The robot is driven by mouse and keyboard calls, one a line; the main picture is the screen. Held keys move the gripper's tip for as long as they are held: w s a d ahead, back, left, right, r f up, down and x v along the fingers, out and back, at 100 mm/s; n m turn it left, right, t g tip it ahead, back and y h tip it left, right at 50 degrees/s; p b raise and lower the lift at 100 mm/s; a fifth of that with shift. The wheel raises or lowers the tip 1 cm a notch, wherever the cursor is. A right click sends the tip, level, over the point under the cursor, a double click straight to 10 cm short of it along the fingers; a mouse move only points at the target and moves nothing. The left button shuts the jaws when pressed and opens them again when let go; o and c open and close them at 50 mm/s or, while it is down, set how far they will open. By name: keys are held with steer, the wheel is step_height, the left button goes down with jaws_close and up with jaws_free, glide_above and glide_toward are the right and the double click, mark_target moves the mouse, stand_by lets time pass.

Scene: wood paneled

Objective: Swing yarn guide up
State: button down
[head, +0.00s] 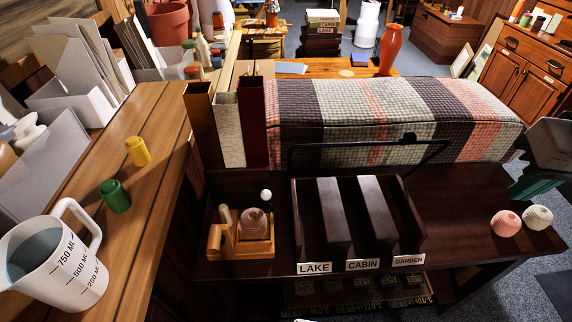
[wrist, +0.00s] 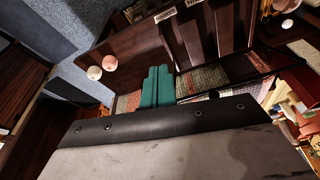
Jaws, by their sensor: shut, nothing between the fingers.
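A thin black U-shaped bar with a round black knob, which looks like the yarn guide (head: 345,145), stands raised behind the dark rack (head: 337,215) in the head view. Its sides run down to the rack's rear corners. The rack has slots labelled LAKE, CABIN and GARDEN. My gripper (head: 515,190) is at the right edge of the head view, over the right end of the dark bench, well apart from the bar. In the wrist view its teal fingers (wrist: 157,72) are together and empty.
A pink yarn ball (head: 506,223) and a cream one (head: 537,217) lie on the bench (head: 460,205) near my gripper. A wooden holder (head: 240,240) stands left of the rack. Bench between rack and yarn is clear.

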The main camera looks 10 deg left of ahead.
steer(key=w+a+r+t, duration=0.25)
steer(key=w+a, duration=0.25)
steer(key=w, duration=0.4)
steer(key=n+g, duration=0.2)
steer(key=n, duration=0.3)
glide_above(267, 202)
steer(key=w+a, duration=0.1)
steer(key=shift+f, duration=12.55)
